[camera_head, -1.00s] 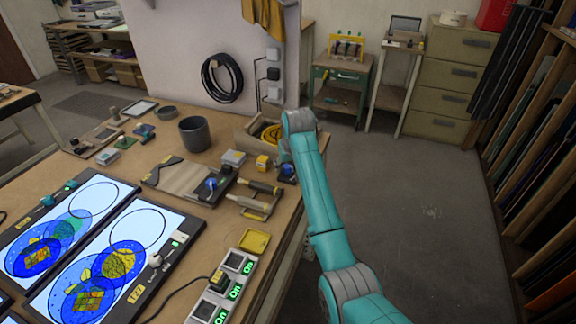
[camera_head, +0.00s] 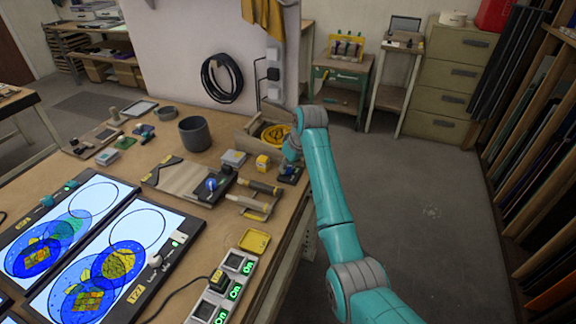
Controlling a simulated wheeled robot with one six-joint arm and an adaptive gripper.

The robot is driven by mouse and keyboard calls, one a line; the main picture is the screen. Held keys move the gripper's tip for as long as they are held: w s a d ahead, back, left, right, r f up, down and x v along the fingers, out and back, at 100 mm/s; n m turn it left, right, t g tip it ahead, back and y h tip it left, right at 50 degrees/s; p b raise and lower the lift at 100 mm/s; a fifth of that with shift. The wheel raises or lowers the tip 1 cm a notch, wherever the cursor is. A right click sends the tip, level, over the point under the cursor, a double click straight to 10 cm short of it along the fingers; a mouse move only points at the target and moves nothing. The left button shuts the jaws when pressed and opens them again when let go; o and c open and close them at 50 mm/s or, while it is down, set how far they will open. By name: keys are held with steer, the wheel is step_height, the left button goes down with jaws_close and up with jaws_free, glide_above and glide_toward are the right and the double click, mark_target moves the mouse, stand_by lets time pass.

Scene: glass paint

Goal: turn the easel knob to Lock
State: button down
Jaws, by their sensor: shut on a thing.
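A small dark block with a blue knob (camera_head: 292,168) sits at the right edge of the workbench (camera_head: 170,230). My gripper (camera_head: 291,161) is down at this knob and shut on it. My wrist and arm hide much of the knob, and its marks are too small to read. A second blue knob (camera_head: 211,184) stands on a dark block beside a wooden board (camera_head: 178,178), left of my gripper and apart from it.
A yellow block (camera_head: 263,162), a grey box (camera_head: 233,158) and wooden-handled tools (camera_head: 258,187) lie close left of my gripper. A wooden crate (camera_head: 245,137) stands behind it. Lit panels (camera_head: 140,215) and a switch strip (camera_head: 240,262) lie nearer. The floor (camera_head: 430,210) at right is clear.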

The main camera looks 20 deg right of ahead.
steer(key=c, duration=0.9)
jaws_free()
steer(key=shift+o, duration=0.2)
steer(key=shift+r, duration=0.1)
steer(key=v, duration=1.1)
steer(key=shift+s+d+r, duration=0.15)
steer(key=shift+s+r, duration=0.1)
steer(key=shift+r, duration=0.1)
